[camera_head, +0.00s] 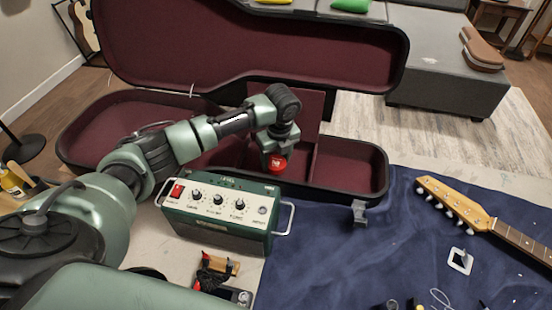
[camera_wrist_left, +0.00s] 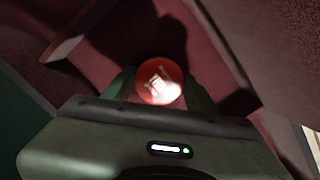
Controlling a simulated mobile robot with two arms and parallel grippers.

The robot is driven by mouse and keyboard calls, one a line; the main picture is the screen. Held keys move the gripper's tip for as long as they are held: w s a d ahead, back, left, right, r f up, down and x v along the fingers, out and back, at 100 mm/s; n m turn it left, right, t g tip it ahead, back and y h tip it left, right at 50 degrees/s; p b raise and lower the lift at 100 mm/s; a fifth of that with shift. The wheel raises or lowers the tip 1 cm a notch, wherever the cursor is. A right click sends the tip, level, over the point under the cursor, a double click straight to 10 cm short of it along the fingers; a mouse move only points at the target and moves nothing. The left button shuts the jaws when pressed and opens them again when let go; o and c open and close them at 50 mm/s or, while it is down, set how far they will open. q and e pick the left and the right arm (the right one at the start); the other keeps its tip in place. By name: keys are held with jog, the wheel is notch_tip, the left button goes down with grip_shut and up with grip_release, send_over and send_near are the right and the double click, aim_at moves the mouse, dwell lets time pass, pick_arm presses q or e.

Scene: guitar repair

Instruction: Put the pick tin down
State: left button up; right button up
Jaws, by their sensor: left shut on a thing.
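The pick tin (camera_head: 276,162) is a small round red tin with a pale mark on its face. My left gripper (camera_head: 268,158) is shut on it, over the open guitar case (camera_head: 340,190). In the left wrist view the tin (camera_wrist_left: 160,82) sits between the two fingertips (camera_wrist_left: 160,88), with the dark red lining of the case behind it. I cannot tell whether the tin touches the case floor. My right gripper is in neither view.
A green amplifier (camera_head: 220,215) with knobs and side handles stands in front of the case. A guitar neck (camera_head: 480,215) and a small pale square part (camera_head: 460,261) lie on the blue cloth (camera_head: 340,250). The case lid (camera_head: 170,45) stands open behind.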

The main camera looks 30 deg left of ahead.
aim_at(278, 166)
pick_arm(q)
jog(key=shift+f, duration=0.15)
jog(key=o, duration=1.3)
jog(key=shift+o, duration=0.2)
notch_tip(278, 166, up, 12)
jog(key=d, duration=0.1)
jog(key=shift+s, duration=0.4)
jog(key=shift+d, duration=0.1)
